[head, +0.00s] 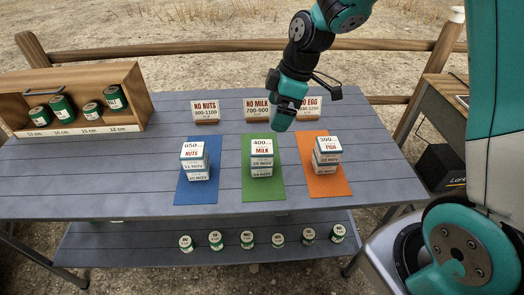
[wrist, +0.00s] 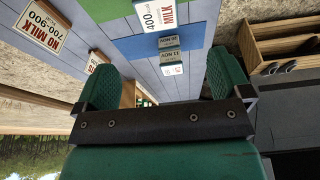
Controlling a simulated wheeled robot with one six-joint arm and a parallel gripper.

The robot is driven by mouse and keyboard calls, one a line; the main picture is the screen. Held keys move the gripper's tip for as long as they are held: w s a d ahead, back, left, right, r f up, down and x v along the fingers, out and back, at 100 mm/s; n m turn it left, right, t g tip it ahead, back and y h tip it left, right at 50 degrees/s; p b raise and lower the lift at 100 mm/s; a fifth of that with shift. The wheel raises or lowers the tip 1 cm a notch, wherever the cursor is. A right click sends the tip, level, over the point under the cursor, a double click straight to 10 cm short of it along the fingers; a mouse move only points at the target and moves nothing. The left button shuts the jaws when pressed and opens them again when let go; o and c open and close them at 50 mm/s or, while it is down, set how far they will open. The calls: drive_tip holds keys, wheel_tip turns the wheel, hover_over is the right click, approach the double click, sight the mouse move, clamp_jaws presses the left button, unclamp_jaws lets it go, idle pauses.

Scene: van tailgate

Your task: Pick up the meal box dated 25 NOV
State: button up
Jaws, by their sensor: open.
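Meal boxes stand in three stacks: one on a blue mat, with a top box marked 650 NUTS (head: 194,148); one on a green mat, with a top box marked 400 MILK (head: 262,148); one on an orange mat, with a top box marked 300 EGG (head: 327,144). A lower label in the green stack looks like 25 NOV (head: 262,163), but the print is small and other lower dates are unclear. My gripper (head: 284,118) is open and empty, above and behind the green stack. The wrist view shows its spread fingers (wrist: 162,84) and the 400 MILK box (wrist: 160,14).
Signs NO NUTS (head: 205,109), NO MILK (head: 257,107) and NO EGG (head: 310,107) stand behind the mats. A wooden crate (head: 135,88) with green cans is at left. Several cans line the lower shelf (head: 150,250). Bare tabletop (head: 100,175) lies left of the mats.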

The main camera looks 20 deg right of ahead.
sight(262, 146)
drive_tip(key=x, duration=0.9)
drive_tip(key=shift+a+f, duration=0.1)
drive_tip(key=shift+f, duration=0.1)
drive_tip(key=shift+w+p+x, duration=0.2)
drive_tip(key=shift+p+x, duration=0.3)
drive_tip(key=shift+x, duration=2.2)
drive_tip(key=c, duration=1.1)
drive_tip(key=shift+r, duration=0.1)
